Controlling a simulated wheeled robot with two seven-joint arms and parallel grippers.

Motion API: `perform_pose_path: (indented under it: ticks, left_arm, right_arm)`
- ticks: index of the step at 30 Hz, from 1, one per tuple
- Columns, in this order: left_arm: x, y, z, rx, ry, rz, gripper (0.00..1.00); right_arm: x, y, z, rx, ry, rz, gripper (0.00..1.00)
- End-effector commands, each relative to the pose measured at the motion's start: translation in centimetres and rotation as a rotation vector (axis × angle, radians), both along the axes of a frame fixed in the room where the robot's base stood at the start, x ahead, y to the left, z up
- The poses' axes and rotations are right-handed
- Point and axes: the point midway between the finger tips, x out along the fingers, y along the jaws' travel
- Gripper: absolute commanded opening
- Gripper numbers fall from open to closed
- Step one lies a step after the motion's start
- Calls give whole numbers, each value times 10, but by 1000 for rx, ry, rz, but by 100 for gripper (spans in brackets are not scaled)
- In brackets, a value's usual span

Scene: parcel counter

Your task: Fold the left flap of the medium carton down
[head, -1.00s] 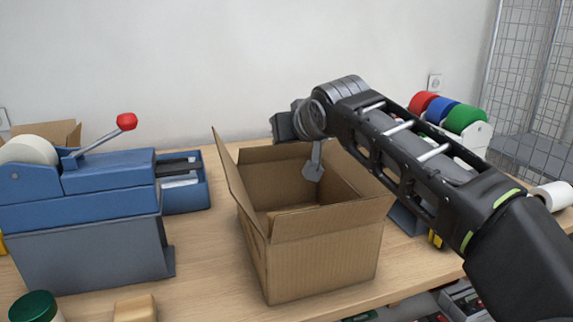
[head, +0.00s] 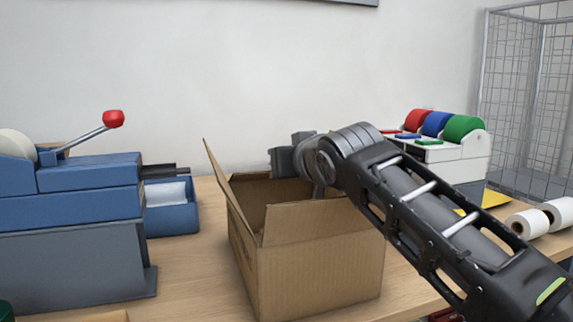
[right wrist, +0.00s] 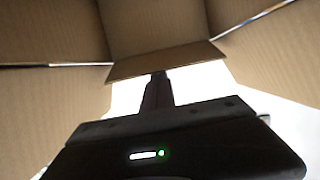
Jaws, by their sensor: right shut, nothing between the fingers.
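The open medium carton (head: 315,275) stands on the counter in the middle of the head view. Its left flap (head: 232,195) stands up and leans outward to the left. The near flap (head: 305,222) also stands up. The right side of the opening is hidden by my right arm. My right arm reaches over the carton from the right, its wrist low at the opening; the fingers are largely hidden there. The right wrist view shows the closed, empty right gripper (right wrist: 158,78) among brown cardboard panels (right wrist: 150,25). My left gripper is not in view.
A blue tape machine (head: 90,190) with a red-knobbed lever stands at left, a blue tray (head: 172,220) beside it. Colored rolls on a white holder (head: 455,165), white rolls (head: 527,222) and a wire cage (head: 535,100) are at right. Bare counter lies left of the carton.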

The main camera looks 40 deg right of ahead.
Motion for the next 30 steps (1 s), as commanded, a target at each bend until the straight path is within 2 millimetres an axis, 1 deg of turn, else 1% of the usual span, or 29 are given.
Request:
perform_pose_path:
  ticks: [6, 10, 14, 21, 24, 27, 30]
  left_arm:
    - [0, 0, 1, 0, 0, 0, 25]
    - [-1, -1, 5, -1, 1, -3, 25]
    - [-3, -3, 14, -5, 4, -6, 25]
    - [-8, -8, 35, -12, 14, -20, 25]
    - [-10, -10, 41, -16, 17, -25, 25]
    - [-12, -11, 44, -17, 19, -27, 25]
    - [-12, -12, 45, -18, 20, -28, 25]
  right_arm:
    - [0, 0, 1, 0, 0, 0, 0]
    - [0, 0, 10, 0, -1, 0, 0]
    - [1, 0, 29, 1, -1, 1, 0]
    - [1, 0, 75, 0, -1, 1, 0]
    - [1, 0, 90, 0, -1, 1, 0]
    - [1, 0, 98, 0, 1, 0, 0]
    - [0, 0, 101, 0, 0, 0, 0]
